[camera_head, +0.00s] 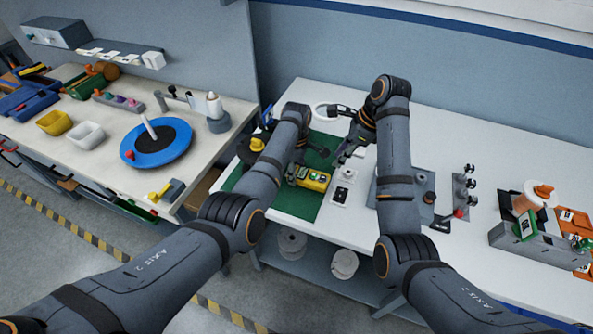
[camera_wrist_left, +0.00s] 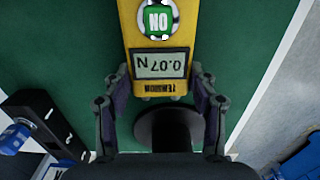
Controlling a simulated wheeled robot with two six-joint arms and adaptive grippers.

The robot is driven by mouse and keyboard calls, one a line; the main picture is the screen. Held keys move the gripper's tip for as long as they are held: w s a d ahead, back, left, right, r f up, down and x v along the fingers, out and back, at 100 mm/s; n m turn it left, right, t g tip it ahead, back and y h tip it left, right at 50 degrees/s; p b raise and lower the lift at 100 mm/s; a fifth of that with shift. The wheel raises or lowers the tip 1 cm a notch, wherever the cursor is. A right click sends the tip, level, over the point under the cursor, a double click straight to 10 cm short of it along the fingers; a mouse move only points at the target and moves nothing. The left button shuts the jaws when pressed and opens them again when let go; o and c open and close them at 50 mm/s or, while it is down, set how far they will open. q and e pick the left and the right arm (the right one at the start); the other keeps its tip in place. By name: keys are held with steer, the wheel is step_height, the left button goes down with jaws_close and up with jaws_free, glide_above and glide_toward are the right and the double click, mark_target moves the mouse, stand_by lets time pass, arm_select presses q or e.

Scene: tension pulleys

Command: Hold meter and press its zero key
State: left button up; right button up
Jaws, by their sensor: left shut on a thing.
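The yellow tension meter (camera_head: 313,179) lies over the green mat (camera_head: 290,205) in the head view. I cannot make out a separate zero key. My left gripper (camera_wrist_left: 160,95) is shut on the meter's near end, one finger on each side. My right gripper (camera_head: 340,134) is up and to the right of the meter, its fingers spread and apparently empty.
A black round base (camera_wrist_left: 165,128) is under the meter's near end. A small white device (camera_head: 342,188) stands right of the mat. Further right are a grey plate with a black knob, a post with black rollers (camera_head: 462,190) and a grey box with an orange spool (camera_head: 538,195).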

jaws_close()
stand_by(1.1)
